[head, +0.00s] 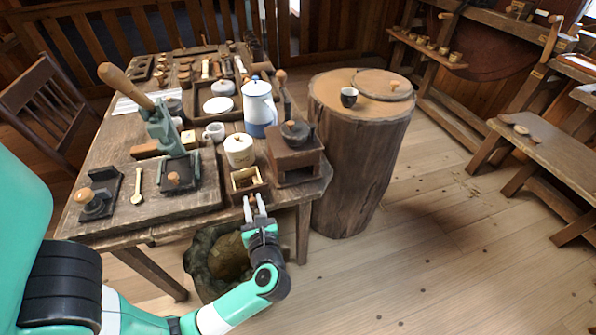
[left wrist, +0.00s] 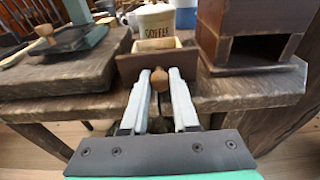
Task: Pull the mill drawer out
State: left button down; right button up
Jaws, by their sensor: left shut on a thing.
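The coffee mill (head: 294,158) is a dark wooden box with a round dark top, near the table's front right corner. In the left wrist view the mill (left wrist: 262,22) shows an empty dark opening low in its front. The mill drawer (head: 247,183) is a small open-topped wooden box with a pale inside, out of the mill and just left of it, at the table's front edge. Its front panel (left wrist: 150,62) faces my left gripper (head: 254,200). That gripper's two pale fingers are shut on the drawer's round brown knob (left wrist: 158,80). My right gripper is not in view.
A cream lidded coffee canister (head: 239,151) stands just behind the drawer. A blue-and-white pot (head: 259,108) is farther back. A dark board (head: 150,190) with a press is to the left. A stump table (head: 358,150) stands right of the table. The floor at right is clear.

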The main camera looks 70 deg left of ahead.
pick_arm(q)
jog(key=c, duration=0.6)
grip_release()
jog(key=shift+f, duration=0.1)
jog(key=d+r+p, duration=0.1)
jog(key=d+p, duration=0.1)
jog(key=d, duration=0.9)
jog(key=shift+d+r+p, duration=0.25)
jog(key=shift+r+p, duration=0.1)
jog(key=shift+p, duration=0.05)
jog(key=shift+s, duration=0.1)
